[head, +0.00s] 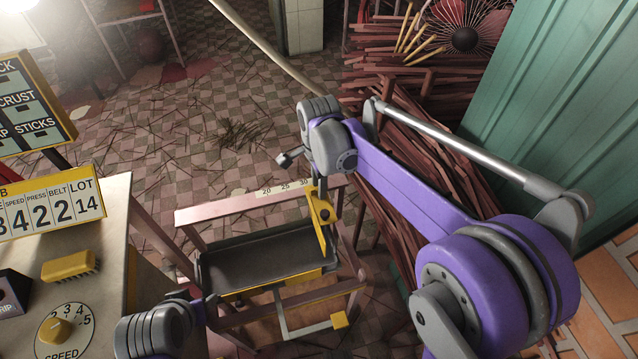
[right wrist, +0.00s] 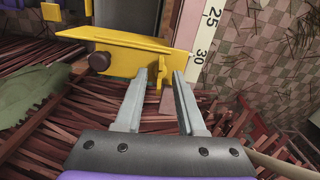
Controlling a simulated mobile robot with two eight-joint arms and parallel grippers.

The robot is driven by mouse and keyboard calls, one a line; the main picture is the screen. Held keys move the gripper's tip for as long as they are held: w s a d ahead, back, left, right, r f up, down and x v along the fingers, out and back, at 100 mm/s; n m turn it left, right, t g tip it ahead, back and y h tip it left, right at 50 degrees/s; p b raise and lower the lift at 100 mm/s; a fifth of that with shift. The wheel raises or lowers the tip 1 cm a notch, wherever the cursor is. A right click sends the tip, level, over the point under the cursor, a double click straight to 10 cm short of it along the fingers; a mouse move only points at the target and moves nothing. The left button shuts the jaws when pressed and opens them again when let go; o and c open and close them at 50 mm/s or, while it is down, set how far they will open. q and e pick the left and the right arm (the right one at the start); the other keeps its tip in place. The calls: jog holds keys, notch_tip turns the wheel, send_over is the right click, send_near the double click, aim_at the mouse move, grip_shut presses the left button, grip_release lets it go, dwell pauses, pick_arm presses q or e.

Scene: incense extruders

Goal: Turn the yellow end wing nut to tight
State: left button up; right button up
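The yellow end piece (head: 322,235) sits at the right end of the ruler rail above a dark tray. In the right wrist view it is a yellow plate (right wrist: 125,57) with a dark round knob (right wrist: 98,61). The small yellow wing nut (right wrist: 162,78) stands out from the plate's edge. My right gripper (right wrist: 161,76) is open, with one finger on each side of the wing nut and visible gaps. In the head view my right gripper (head: 319,188) is small and partly hidden at the end piece. My left arm is at the bottom left; its fingers are not clear.
The ruler rail (head: 230,204) runs left from the end piece, over the dark tray (head: 260,262). Bundles of brown sticks (head: 440,165) lie behind my right arm. A panel with a speed dial (head: 64,328) and number sign (head: 50,203) stands at left.

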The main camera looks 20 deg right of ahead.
notch_tip(320, 180, up, 11)
jog(key=shift+f+p, duration=0.15)
jog(key=shift+p, duration=0.2)
dwell(0.4)
jog(key=s+d+f+n+t, duration=0.1)
jog(key=s+f+n, duration=0.2)
jog(key=s+n, duration=0.2)
jog(key=s+d+f+n+t+p, duration=0.1)
jog(key=s+d+f+n+t, duration=0.1)
jog(key=s+n, duration=0.4)
jog(key=s+d+f+n+t, duration=0.1)
jog(key=s+f+n+t, duration=0.1)
jog(key=s+n, duration=0.3)
jog(key=s+f, duration=0.1)
jog(key=s, duration=0.3)
jog(key=shift+s+d+f+n+p, duration=0.2)
jog(key=shift+d+f+n+p, duration=0.1)
jog(key=shift+f, duration=0.1)
